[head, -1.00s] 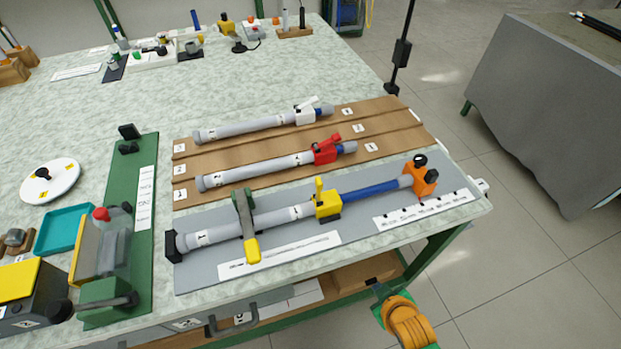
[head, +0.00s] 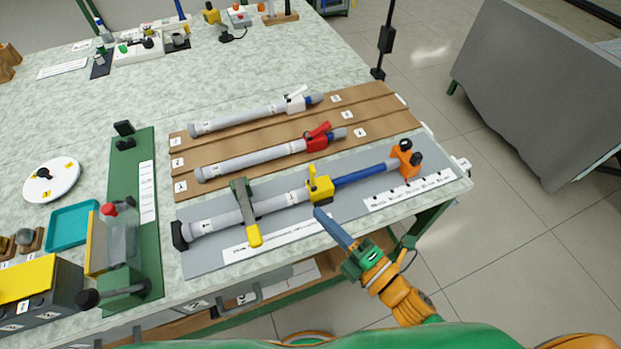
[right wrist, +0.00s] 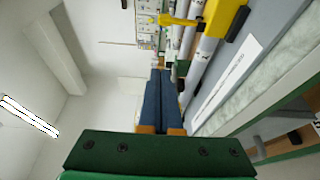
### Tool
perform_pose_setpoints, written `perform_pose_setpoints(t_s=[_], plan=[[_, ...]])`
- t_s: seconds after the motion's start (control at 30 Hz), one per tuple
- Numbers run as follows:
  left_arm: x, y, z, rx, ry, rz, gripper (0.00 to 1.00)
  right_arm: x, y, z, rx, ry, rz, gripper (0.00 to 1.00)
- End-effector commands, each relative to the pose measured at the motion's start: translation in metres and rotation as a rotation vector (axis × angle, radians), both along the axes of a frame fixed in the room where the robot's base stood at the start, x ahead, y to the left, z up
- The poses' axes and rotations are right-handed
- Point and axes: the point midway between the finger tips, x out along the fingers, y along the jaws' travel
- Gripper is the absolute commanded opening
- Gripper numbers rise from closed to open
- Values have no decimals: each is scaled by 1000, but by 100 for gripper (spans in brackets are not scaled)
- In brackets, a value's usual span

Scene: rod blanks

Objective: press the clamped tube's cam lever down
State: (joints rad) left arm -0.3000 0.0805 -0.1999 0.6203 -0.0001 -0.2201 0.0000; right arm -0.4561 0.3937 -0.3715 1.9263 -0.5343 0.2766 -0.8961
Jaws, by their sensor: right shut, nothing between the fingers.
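The clamped grey tube (head: 280,203) lies on a grey mat (head: 200,262) under a green clamp with a yellow tip (head: 249,220). A yellow collar (head: 321,188) sits at its right end, with a blue rod (head: 358,176) running on to an orange stop (head: 405,160). The yellow cam lever (head: 312,172) stands up from the collar. My right gripper (head: 319,213) is shut and empty, its blue fingers just in front of the collar, seemingly apart from it. In the right wrist view the shut fingers (right wrist: 164,98) point toward the yellow lever (right wrist: 180,20). My left gripper is not in view.
Two more tubes, with a red lever (head: 318,132) and a white lever (head: 296,93), lie on a brown board (head: 240,138) behind. A green fixture plate (head: 130,180), teal tray (head: 75,226) and white disc (head: 50,180) stand to the left.

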Motion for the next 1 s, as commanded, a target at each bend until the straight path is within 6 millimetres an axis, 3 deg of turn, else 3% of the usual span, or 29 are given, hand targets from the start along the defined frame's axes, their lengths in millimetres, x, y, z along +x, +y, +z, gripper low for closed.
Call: perform_pose_setpoints(t_s=[0.23,0.63,0.8,1.0], plan=[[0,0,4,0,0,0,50,13,9,2,3,-1,-2,0],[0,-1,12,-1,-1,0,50,82,61,2,5,0,-3,0],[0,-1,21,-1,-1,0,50,89,34,2,0,3,-4,0],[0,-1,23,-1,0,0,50,93,22,1,4,3,-3,0]])
